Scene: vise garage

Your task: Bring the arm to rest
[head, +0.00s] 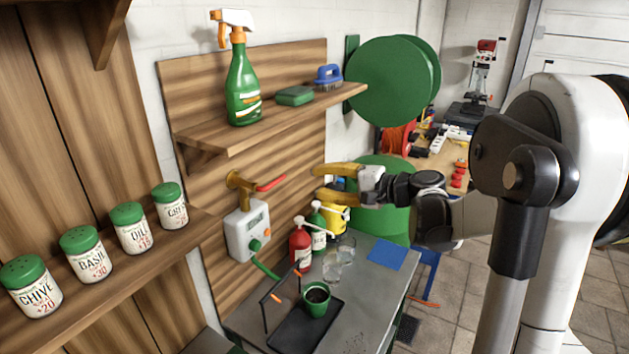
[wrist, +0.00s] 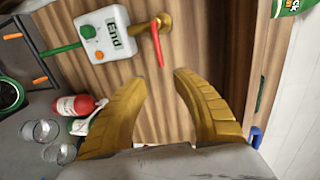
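My gripper (head: 318,183) is in the air in front of the wooden wall panel, above the grey table. Its two yellow fingers are spread apart with nothing between them. In the wrist view my gripper (wrist: 163,85) also shows open and empty, with the wood panel behind it. A brass tap (head: 240,184) with a red lever (head: 271,184) is on the panel, left of the fingertips.
The grey table (head: 362,310) holds a green pot (head: 315,300), glasses (head: 338,262), a red bottle (head: 300,245) and a blue cloth (head: 387,254). A shelf (head: 270,116) above carries a green spray bottle (head: 243,85) and a brush (head: 328,77). Spice jars (head: 83,252) stand at left.

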